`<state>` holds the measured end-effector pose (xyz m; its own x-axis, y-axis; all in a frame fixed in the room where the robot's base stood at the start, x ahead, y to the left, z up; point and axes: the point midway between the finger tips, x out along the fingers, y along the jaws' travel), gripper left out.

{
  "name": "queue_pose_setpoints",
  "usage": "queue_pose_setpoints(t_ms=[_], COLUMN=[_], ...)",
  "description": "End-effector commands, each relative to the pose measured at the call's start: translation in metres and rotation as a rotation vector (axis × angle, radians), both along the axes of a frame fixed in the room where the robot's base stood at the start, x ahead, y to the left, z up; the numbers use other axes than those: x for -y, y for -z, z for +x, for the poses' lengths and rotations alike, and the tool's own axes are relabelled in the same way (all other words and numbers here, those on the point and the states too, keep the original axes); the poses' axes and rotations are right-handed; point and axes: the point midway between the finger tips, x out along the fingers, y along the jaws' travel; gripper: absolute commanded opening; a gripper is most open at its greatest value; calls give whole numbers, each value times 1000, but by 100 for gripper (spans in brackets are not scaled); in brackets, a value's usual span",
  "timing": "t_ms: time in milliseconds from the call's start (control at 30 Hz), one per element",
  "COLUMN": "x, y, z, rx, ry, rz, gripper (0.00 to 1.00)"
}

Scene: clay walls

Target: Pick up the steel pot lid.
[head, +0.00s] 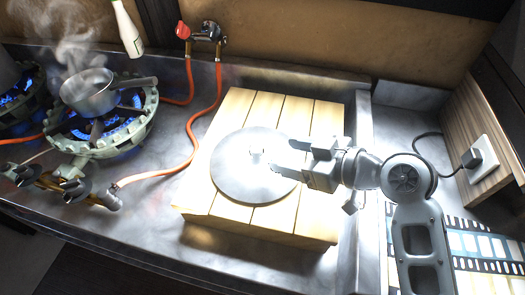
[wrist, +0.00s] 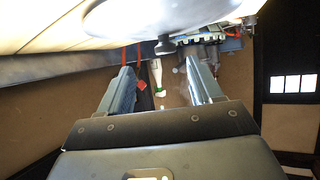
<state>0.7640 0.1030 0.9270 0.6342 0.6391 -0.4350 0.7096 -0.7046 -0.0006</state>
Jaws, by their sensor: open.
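The steel pot lid (head: 235,180) is a round grey disc lying flat on a slatted wooden board (head: 230,108) in the head view. Its small knob (head: 257,153) stands near the middle. My gripper (head: 281,157) is open and reaches in from the right, its two fingers over the lid's right part and pointing at the knob. In the wrist view the lid (wrist: 130,15) fills the top, with the dark knob (wrist: 165,46) hanging into the gap ahead of my open fingers (wrist: 160,80). Nothing is between the fingers, and the knob appears apart from them.
A steaming pot (head: 90,95) sits on a lit gas burner (head: 135,125) at the left. Orange hoses (head: 218,90) run from a wall valve (head: 205,32) to the left of the board. A white bottle (head: 128,32) stands behind. A wall socket (head: 484,152) is at right.

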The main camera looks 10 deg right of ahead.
Motion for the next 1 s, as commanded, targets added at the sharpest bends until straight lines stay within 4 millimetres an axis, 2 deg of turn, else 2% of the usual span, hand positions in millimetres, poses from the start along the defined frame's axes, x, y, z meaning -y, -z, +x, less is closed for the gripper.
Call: queue_pose_setpoints(t_ms=[600, 867, 1000], x=[-52, -54, -54], y=[27, 30, 29], z=[40, 42, 42], rx=[-1, 0, 0], ry=[0, 0, 0], rz=[1, 0, 0], gripper=[65, 65, 54])
